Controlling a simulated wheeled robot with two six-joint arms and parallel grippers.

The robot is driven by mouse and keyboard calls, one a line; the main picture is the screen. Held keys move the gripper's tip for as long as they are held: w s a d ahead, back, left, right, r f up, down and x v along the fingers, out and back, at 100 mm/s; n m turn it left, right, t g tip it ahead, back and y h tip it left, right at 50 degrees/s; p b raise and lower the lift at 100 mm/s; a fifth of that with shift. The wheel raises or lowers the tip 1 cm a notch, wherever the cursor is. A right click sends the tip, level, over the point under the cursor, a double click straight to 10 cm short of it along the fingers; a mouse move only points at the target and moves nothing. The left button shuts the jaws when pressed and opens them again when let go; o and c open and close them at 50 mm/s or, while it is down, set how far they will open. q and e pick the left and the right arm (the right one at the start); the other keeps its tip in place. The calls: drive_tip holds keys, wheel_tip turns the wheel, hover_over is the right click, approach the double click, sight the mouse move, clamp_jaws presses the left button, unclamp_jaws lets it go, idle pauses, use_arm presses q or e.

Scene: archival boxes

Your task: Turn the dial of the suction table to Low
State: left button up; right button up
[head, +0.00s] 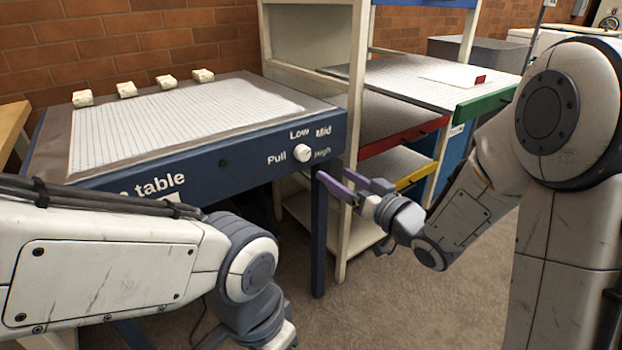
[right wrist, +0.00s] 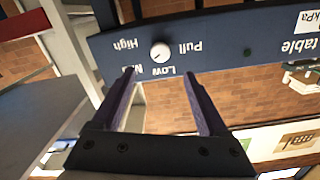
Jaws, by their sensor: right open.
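The suction table (head: 230,158) has a dark blue front panel with a round white dial (head: 302,153) near its right end. Labels Pull, Low, Mid and High stand around the dial. My right gripper (head: 347,186) has purple fingers and is open, to the right of and a little below the dial, apart from it. In the right wrist view the panel appears upside down, and the dial (right wrist: 161,52) lies just beyond the gap between the open fingertips (right wrist: 160,74). Which label the dial points to is too small to tell. My left arm crosses the lower left; its gripper is out of view.
Several small white blocks (head: 126,90) sit along the table's back edge. A pale shelf unit (head: 352,120) with red, yellow and green-edged trays stands right beside the table, close behind my right gripper. Carpeted floor (head: 370,300) is open in front.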

sight(306, 155)
drive_tip(key=b+x, duration=0.2)
drive_tip(key=x, duration=0.8)
drive_tip(key=shift+w+a+r, duration=0.1)
drive_tip(key=shift+w, duration=0.1)
clamp_jaws()
drive_tip(key=shift+n+b, duration=0.3)
drive_tip(key=shift+b, duration=0.1)
drive_tip(key=n+b, duration=0.2)
drive_tip(key=n, duration=0.3)
drive_tip(key=shift+n+b, duration=0.4)
drive_tip(key=n+b, duration=0.3)
drive_tip(key=n, duration=0.2)
drive_tip(key=shift+n, duration=0.3)
